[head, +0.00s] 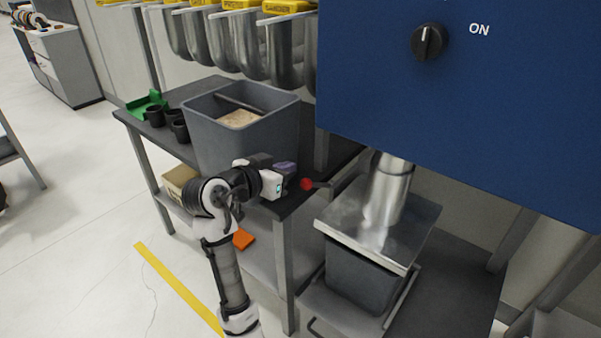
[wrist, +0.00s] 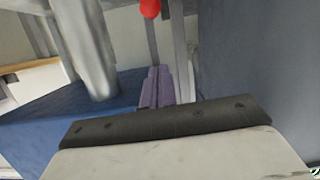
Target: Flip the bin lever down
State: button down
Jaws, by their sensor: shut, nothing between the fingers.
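The lever's red ball knob (head: 306,184) is on a short dark rod (head: 322,184) beside the bin under the blue machine. The rod looks roughly level in the head view. My gripper (head: 290,167) is just left of the knob and slightly above it in the picture. Its purple fingers (wrist: 155,88) are shut with nothing between them. The red knob also shows at the top edge of the wrist view (wrist: 150,8), beyond the fingertips and apart from them in the picture. The grey bin (head: 362,280) sits under a metal lid (head: 345,222) and round duct (head: 390,190).
A large grey tub (head: 240,135) of pale material stands on the dark table (head: 190,92), close behind my arm. Black cups (head: 155,116) and a green tray (head: 146,103) are at its left. The blue cabinet (head: 450,100) hangs above right. Open floor lies left.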

jog(key=p, duration=0.2)
send_over(304, 182)
jog(key=w+d, duration=0.1)
jog(key=w, duration=0.1)
notch_tip(304, 182, down, 2)
jog(key=shift+f, duration=0.2)
jog(key=f, duration=0.1)
jog(key=s+f, duration=0.1)
jog(key=shift+s+a+f+p, duration=0.1)
jog(key=shift+a+f+p, duration=0.2)
jog(key=shift+f+p, duration=0.05)
jog(key=shift+s+a+f, duration=0.15)
jog(key=shift+s+f, duration=0.1)
jog(key=shift+f, duration=0.2)
jog(key=shift+f, duration=0.1)
jog(key=shift+s+f+b, duration=0.1)
jog(key=shift+f+b, duration=0.15)
jog(key=shift+b, duration=0.2)
jog(key=s+f+t+b, duration=0.1)
jog(key=b, duration=0.2)
jog(key=a+f+h+b, duration=0.1)
jog(key=f+b, duration=0.1)
jog(key=b, duration=0.2)
jog(key=s+a+f+t+b, duration=0.1)
jog(key=f+b, duration=0.1)
jog(key=b, duration=0.2)
jog(key=shift+s+f+t+h, duration=0.2)
jog(key=shift+s+t+h, duration=0.1)
jog(key=shift+s+h, duration=0.1)
jog(key=shift+a, duration=0.1)
